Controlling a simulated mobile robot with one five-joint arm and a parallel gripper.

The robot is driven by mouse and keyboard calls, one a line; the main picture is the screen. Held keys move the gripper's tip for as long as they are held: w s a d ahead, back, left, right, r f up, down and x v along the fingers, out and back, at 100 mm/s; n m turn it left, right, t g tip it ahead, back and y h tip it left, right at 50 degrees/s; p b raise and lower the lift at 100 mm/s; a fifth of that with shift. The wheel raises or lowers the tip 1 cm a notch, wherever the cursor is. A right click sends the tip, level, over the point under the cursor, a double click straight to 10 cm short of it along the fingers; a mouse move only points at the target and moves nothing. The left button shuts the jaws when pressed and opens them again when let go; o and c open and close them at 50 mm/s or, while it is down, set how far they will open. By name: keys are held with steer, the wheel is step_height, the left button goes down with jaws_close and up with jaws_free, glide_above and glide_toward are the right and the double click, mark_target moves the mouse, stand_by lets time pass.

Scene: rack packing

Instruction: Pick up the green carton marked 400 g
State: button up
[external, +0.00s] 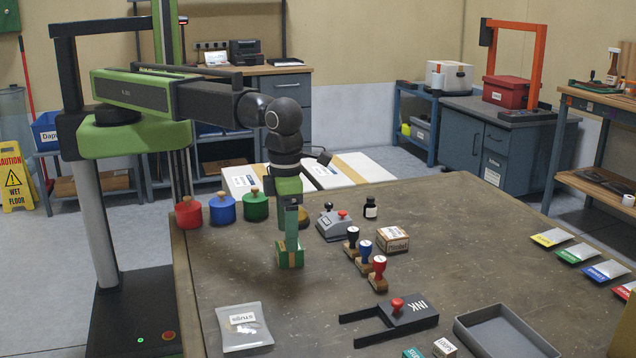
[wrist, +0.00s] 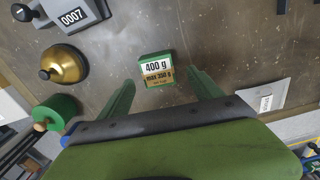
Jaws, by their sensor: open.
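The green carton (wrist: 155,70) shows in the wrist view, upper middle, with a white "400 g" label and a tan band reading "max 350 g". In the external view the carton (external: 289,257) stands on the table directly below my gripper (external: 290,236). My gripper is open and points down. In the wrist view its two green fingers (wrist: 161,80) are spread, one toward each side of the carton, with nothing between them gripped. I cannot tell whether the fingertips reach below the carton's top.
A gold dome (wrist: 65,62) and a green knobbed weight (wrist: 55,113) are left of the carton in the wrist view. The table between pouch and carton is clear.

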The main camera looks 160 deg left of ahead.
step_height(320, 180, down, 5)
steer(key=b, duration=0.4)
steer(key=shift+s+a+f+b, duration=0.15)
steer(key=shift+b, duration=0.2)
steer(key=shift+r, duration=0.2)
jaws_close()
